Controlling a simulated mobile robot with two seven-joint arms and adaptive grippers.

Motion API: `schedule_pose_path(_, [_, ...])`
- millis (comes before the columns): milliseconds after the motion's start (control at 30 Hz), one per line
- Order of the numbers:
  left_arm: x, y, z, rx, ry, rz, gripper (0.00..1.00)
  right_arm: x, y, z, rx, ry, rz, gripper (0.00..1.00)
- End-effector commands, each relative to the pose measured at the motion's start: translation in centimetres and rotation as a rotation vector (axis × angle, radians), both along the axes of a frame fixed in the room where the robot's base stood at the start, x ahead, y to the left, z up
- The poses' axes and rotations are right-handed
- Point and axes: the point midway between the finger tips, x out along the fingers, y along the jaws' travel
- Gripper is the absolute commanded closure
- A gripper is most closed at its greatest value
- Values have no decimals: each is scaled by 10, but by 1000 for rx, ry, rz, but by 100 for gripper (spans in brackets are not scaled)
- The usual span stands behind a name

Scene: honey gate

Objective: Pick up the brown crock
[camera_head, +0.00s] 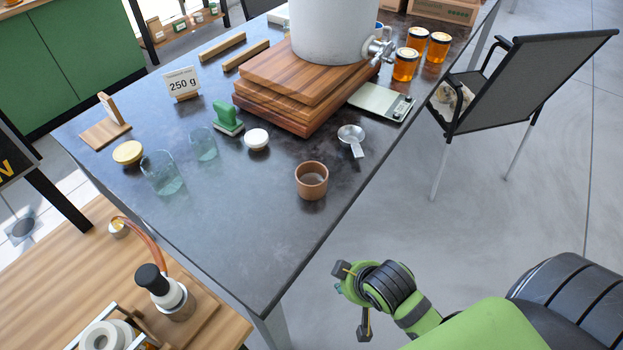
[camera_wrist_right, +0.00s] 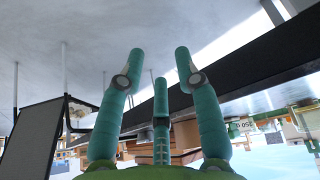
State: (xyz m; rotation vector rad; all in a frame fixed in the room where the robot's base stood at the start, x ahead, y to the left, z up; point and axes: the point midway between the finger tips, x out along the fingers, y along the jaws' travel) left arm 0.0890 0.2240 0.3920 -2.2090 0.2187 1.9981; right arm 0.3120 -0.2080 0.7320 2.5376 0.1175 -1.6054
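The brown crock (camera_head: 311,181) is a small, round, open-topped pot. It stands upright on the dark table (camera_head: 235,225), near its right-hand edge. My right gripper (camera_head: 351,298) is off the table beyond that edge, below and to the right of the crock in the head view, and apart from it. In the right wrist view its teal fingers (camera_wrist_right: 160,62) are spread with nothing between them. I cannot make out the crock in that view. My left gripper is not in view.
A metal scoop (camera_head: 351,138), a white-topped pot (camera_head: 257,139) and wooden boards (camera_head: 300,78) under a large tank (camera_head: 325,30) lie behind the crock. Glass jars (camera_head: 162,173) stand to its left. The table in front is clear. A chair (camera_head: 520,85) stands right.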

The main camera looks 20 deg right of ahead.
Motion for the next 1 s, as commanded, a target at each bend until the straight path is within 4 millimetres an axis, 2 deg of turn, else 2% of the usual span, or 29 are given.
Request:
schedule_pose_path(33, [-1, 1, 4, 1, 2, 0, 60, 14, -6, 14, -10, -56, 1, 66])
schedule_pose_path(100, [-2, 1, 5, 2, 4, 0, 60, 31, -12, 25, -8, -127, -3, 66])
schedule_pose_path(367, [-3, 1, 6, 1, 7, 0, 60, 100, -34, 56, 33, -395, 12, 66])
schedule_pose_path(600, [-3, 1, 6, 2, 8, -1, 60, 164, -63, 93, 135, -636, 82, 66])
schedule_pose_path(800, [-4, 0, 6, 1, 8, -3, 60, 184, -74, 111, 202, -710, 121, 66])
schedule_pose_path(1000, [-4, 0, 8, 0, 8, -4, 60, 198, -71, 108, 209, -718, 122, 66])
